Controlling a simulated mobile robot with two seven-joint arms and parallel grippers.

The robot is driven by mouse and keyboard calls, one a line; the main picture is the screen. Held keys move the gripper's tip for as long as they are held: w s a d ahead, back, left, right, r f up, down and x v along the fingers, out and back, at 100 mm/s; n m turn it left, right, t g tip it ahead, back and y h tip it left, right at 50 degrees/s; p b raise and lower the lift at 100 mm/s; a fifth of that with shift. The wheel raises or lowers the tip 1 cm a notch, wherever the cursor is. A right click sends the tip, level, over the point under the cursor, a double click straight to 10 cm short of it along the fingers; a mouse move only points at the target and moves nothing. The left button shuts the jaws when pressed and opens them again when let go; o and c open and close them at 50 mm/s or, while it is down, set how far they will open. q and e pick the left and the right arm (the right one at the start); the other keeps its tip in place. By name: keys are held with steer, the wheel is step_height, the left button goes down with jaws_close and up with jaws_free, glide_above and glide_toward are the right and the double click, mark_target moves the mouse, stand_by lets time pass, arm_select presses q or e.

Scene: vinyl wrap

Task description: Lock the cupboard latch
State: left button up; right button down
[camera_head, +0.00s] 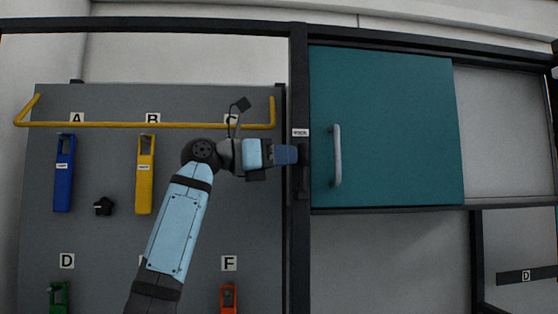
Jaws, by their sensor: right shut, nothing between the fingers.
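The cupboard has a teal door panel (400,130) with a pale vertical handle (337,156) near its left edge. A dark latch (302,178) sits on the black post just left of the panel, below a small white label (300,132). It is partly hidden by my gripper, and its position is hard to read. My right gripper (286,154) points right, shut and empty, with its tips at the latch; I cannot tell whether they touch it. My left gripper is out of view.
A grey tool board (110,240) on the left carries a yellow rail (150,125), a blue tool (64,175), a yellow tool (145,178) and lettered labels. The black post (299,80) stands beside my gripper. A pale panel (505,130) shows right of the teal one.

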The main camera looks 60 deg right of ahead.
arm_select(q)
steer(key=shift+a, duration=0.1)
arm_select(e)
steer(key=shift+s+r, duration=0.15)
stand_by(0.5)
arm_select(q)
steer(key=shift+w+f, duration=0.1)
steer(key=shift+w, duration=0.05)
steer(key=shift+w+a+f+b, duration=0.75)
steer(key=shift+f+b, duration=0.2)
steer(key=shift+b, duration=0.15)
arm_select(e)
steer(key=r+v, duration=0.1)
steer(key=v, duration=1.2)
steer(key=shift+w+a, duration=0.3)
steer(key=shift+w, duration=0.05)
steer(key=shift+w+a+f, duration=0.1)
steer(key=shift+w, duration=0.05)
